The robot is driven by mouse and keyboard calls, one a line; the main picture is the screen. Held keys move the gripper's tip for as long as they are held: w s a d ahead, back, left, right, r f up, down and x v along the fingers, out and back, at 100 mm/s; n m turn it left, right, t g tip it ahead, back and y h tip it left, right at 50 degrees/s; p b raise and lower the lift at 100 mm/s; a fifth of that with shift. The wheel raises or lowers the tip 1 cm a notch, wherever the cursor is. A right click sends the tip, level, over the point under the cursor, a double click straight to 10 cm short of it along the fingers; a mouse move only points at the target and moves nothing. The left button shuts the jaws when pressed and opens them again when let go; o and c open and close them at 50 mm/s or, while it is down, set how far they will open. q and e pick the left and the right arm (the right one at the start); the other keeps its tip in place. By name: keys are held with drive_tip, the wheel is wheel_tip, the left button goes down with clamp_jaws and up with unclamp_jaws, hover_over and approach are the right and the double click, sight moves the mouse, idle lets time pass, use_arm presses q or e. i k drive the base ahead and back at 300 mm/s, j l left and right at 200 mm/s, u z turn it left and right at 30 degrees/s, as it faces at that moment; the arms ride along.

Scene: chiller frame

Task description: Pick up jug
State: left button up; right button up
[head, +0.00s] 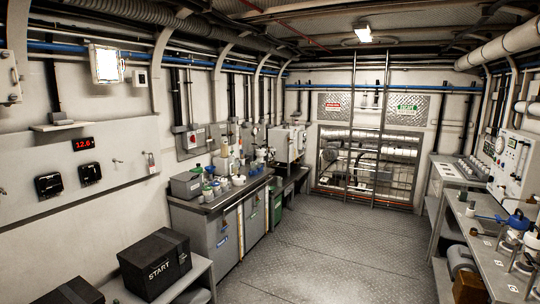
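Two candidates for the jug show, and I cannot tell which is meant. A white container with a blue top (517,221) stands on the right-hand bench near the right edge of the head view. A group of small bottles and jars (225,165) stands on the left counter, too small to tell one as a jug. Neither of my grippers is in view, and nothing is seen being held.
The left counter (205,205) has grey cabinets below. A black box marked START (155,264) sits on a low bench at the front left. The right bench (490,262) carries several small items. The metal floor (325,250) between is clear.

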sight(234, 164)
drive_tip(key=u, duration=0.25)
drive_tip(key=i+z, duration=0.1)
drive_tip(key=i, duration=0.55)
drive_tip(key=i+z, duration=0.1)
drive_tip(key=i, duration=0.55)
drive_tip(key=i+z, duration=0.15)
drive_tip(key=i, duration=0.5)
drive_tip(key=i+j+z, duration=0.1)
drive_tip(key=i, duration=0.5)
drive_tip(key=i+j+z, duration=0.15)
drive_tip(key=i+z, duration=0.15)
drive_tip(key=i, duration=1.4)
drive_tip(key=i+j+u, duration=0.15)
drive_tip(key=i+u, duration=0.75)
drive_tip(key=i+l+u, duration=0.2)
drive_tip(key=i+u, duration=0.35)
drive_tip(key=i, duration=0.2)
